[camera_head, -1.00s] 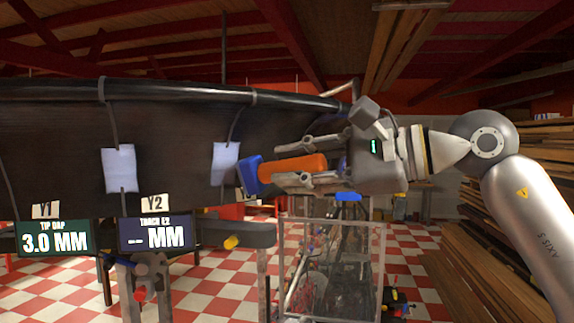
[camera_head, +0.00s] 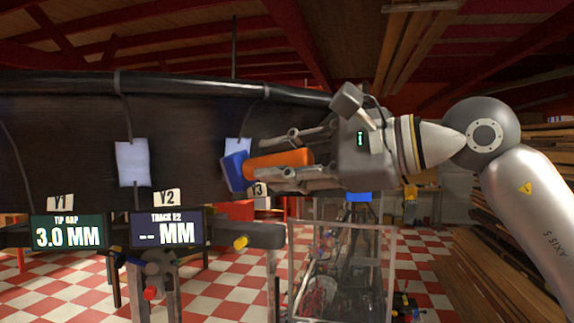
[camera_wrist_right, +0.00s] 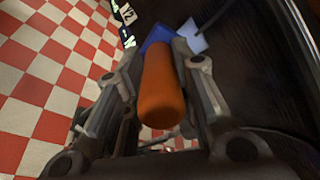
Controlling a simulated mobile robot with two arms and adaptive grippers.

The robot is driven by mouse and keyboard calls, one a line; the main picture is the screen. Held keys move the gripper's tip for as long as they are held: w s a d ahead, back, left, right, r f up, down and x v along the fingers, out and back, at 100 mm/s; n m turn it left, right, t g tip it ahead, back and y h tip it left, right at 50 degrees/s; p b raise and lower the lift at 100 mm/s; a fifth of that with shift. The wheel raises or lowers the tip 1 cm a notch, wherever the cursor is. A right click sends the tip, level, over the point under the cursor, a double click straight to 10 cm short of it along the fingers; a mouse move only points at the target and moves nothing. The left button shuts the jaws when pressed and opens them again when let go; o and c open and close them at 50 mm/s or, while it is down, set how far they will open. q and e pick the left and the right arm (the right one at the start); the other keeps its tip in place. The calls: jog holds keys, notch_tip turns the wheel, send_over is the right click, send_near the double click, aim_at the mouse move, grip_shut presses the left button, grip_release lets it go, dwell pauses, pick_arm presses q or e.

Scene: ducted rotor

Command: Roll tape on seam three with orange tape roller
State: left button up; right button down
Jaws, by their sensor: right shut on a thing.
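My right gripper (camera_head: 300,158) is shut on the orange tape roller (camera_head: 278,162), which has an orange handle and a blue head (camera_head: 235,171). The roller also shows in the right wrist view (camera_wrist_right: 163,90), between the two fingers, blue head pointing away. In the head view the blue head overlaps the lower part of the right white patch (camera_head: 238,150) on the dark duct (camera_head: 190,150); I cannot tell whether it touches. The Y3 tag (camera_head: 258,189) is just below the roller. Another white patch (camera_head: 132,163) is farther left. My left gripper is not in view.
Two display boards (camera_head: 68,232) and (camera_head: 166,229) stand below the duct, with tags Y1 (camera_head: 60,202) and Y2 (camera_head: 167,198). A clear-sided frame (camera_head: 337,270) stands below my right gripper. Stacked planks (camera_head: 500,240) line the right side.

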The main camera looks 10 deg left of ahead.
jog(key=shift+s+d+f+b, duration=0.2)
jog(key=shift+s+d+b, duration=0.2)
jog(key=shift+b, duration=0.15)
jog(key=shift+s+d+f+b, duration=0.1)
jog(key=shift+s+d+b, duration=1.2)
jog(key=shift+s+d, duration=0.45)
jog(key=shift+w, duration=0.1)
jog(key=shift+s+d+f+b, duration=0.2)
jog(key=shift+s+d+b, duration=0.6)
jog(key=shift+s+d, duration=0.3)
jog(key=shift+a, duration=0.1)
